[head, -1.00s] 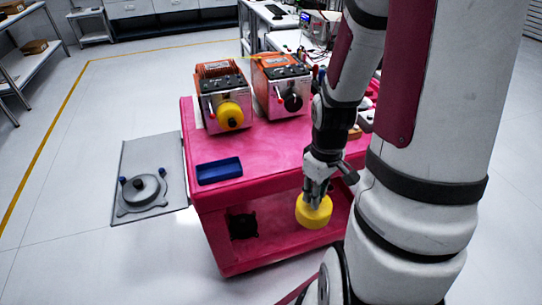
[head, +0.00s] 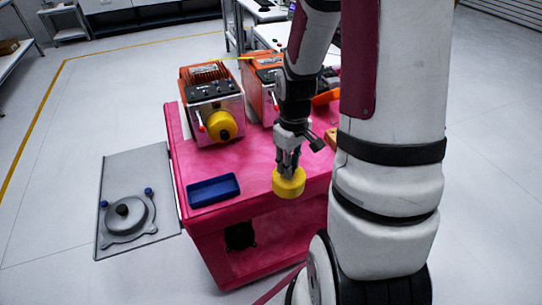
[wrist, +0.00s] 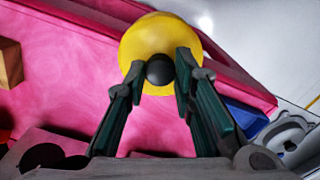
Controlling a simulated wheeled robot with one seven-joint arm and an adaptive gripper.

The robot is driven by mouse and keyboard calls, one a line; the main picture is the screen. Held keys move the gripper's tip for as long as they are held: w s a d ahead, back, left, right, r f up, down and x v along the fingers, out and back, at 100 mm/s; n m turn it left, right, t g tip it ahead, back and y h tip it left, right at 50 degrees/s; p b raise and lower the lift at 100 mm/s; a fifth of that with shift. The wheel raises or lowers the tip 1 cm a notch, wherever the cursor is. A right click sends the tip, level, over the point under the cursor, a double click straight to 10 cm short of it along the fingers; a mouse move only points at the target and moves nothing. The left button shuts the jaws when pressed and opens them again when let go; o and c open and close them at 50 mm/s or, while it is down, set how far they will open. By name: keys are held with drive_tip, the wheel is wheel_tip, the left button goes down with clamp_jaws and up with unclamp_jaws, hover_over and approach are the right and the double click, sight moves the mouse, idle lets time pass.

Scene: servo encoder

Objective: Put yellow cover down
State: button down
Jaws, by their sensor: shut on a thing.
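The yellow cover (head: 288,183) is a round yellow piece with a dark knob. In the head view it hangs below my gripper (head: 288,164), near the front edge of the pink cart's top. My gripper is shut on the cover's knob. The wrist view shows the yellow cover (wrist: 145,38) with its dark knob between the fingers (wrist: 162,78) and pink surface around it. I cannot tell whether the cover touches the cart top. Another yellow cover (head: 221,125) sits on the front of the left orange-topped machine (head: 213,103).
The pink cart (head: 245,160) has a blue tray (head: 213,190) at its front left corner. A second machine (head: 262,85) stands partly behind my arm. A wooden block (wrist: 10,63) shows in the wrist view. A grey plate (head: 120,185) with a round fixture (head: 128,220) lies left of the cart.

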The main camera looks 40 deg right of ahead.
drive_tip(key=shift+w+d+f, duration=0.2)
drive_tip(key=shift+w+f, duration=0.5)
drive_tip(key=shift+w, duration=0.8)
drive_tip(key=shift+w+d+f, duration=0.2)
drive_tip(key=shift+w+f, duration=0.55)
drive_tip(key=shift+w, duration=0.75)
drive_tip(key=shift+w+d+f, duration=0.2)
drive_tip(key=shift+w+f, duration=0.5)
drive_tip(key=shift+w, duration=0.8)
drive_tip(key=shift+f, duration=0.1)
drive_tip(key=c, duration=1.3)
unclamp_jaws()
drive_tip(key=shift+c, duration=0.2)
